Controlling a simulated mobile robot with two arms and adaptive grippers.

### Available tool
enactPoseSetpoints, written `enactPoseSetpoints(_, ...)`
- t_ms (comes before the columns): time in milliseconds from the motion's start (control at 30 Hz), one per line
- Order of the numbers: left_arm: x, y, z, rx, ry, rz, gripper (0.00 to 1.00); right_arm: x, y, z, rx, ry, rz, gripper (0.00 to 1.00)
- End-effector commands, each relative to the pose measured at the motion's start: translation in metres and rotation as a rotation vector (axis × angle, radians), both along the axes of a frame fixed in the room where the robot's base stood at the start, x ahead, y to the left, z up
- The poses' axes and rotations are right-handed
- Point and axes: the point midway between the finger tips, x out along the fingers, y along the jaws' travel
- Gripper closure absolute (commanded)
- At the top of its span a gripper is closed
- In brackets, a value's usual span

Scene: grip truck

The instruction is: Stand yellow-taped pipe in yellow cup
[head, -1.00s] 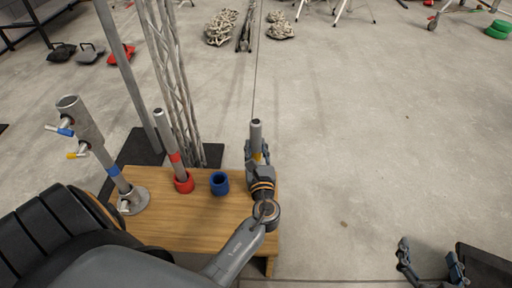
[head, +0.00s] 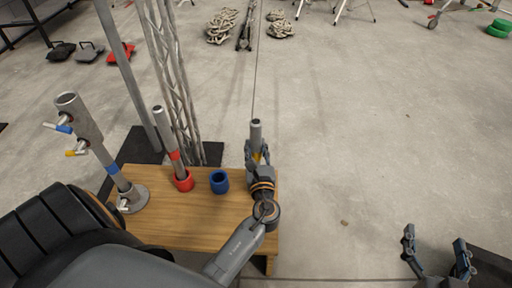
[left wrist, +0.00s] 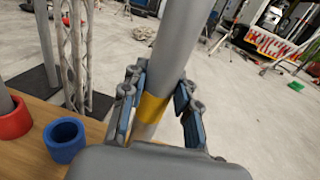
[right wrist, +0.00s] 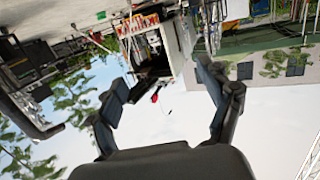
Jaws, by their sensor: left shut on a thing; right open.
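The grey pipe (head: 255,133) with a yellow tape band stands about upright at the right end of the wooden table. In the left wrist view the pipe (left wrist: 177,45) rises between the fingers, with the yellow tape (left wrist: 151,107) at finger height. My left gripper (head: 258,158) is shut on this pipe; it also shows in the left wrist view (left wrist: 155,95). The pipe's lower end is hidden behind my gripper. I cannot make out a yellow cup in any view. My right gripper (head: 437,252) is open and empty, off to the right over the floor.
On the wooden table (head: 190,225), a red-taped pipe (head: 166,135) stands in a red cup (head: 184,182). An empty blue cup (head: 219,182) is beside it. A blue-taped pipe stand (head: 90,130) is at left. A metal truss (head: 170,80) rises behind.

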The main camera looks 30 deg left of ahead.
Motion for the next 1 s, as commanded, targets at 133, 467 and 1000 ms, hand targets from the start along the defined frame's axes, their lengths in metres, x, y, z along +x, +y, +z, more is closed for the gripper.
enactPoseSetpoints(133, 0.000, 0.000, -0.001, 0.001, -0.002, 0.000, 1.00, 0.001, 0.001, 0.004, 0.006, -0.023, 0.002, 0.21)
enactPoseSetpoints(467, 0.000, 0.000, -0.004, 0.001, -0.002, 0.000, 1.00, 0.004, 0.004, 0.015, 0.019, -0.080, 0.007, 0.21)
enactPoseSetpoints(1000, 0.000, 0.000, -0.009, 0.002, -0.001, 0.000, 1.00, 0.005, 0.006, 0.031, 0.041, -0.165, 0.012, 0.21)
